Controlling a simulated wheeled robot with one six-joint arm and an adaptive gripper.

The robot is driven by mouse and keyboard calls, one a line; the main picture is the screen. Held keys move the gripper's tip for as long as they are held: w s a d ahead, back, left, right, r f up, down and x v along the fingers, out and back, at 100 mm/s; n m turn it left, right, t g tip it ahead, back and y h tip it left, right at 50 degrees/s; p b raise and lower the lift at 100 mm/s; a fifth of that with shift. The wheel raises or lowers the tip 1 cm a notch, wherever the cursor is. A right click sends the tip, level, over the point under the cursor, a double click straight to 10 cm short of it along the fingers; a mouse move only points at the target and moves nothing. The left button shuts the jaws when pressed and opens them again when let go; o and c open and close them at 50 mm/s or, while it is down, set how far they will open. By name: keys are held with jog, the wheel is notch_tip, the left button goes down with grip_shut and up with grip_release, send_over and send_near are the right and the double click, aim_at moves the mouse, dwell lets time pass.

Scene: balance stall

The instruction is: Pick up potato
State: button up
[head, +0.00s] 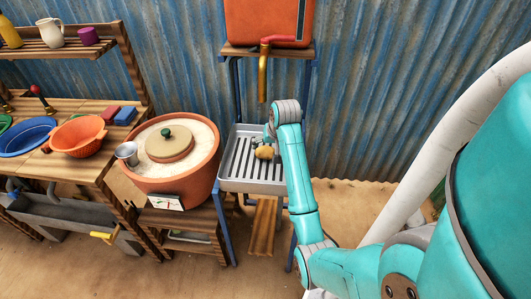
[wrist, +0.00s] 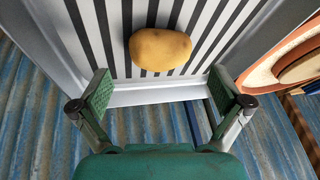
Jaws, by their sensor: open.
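The potato (head: 264,152) is yellow-brown and lies on the slatted metal drain tray (head: 240,175) under the tap. In the wrist view the potato (wrist: 160,50) lies across the dark slots, beyond my fingertips. My gripper (head: 266,143) is at the tray, close to the potato. In the wrist view my gripper (wrist: 166,92) is open, with its two green pads wide apart and nothing between them. The potato sits roughly centred ahead of the gap, apart from both pads.
A terracotta pot (head: 180,185) with a round lid stands just left of the tray. A brass tap (head: 263,80) hangs above from an orange tank (head: 268,22). An orange colander (head: 78,133) and blue basin (head: 25,137) are on the left bench. Corrugated metal wall (head: 390,90) stands behind.

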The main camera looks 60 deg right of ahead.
aim_at(267, 150)
jog(key=x, duration=0.5)
jog(key=shift+s+a, duration=0.1)
jog(key=shift+a, duration=0.1)
jog(key=c, duration=1.3)
jog(key=shift+o, duration=0.2)
jog(key=shift+r, duration=0.15)
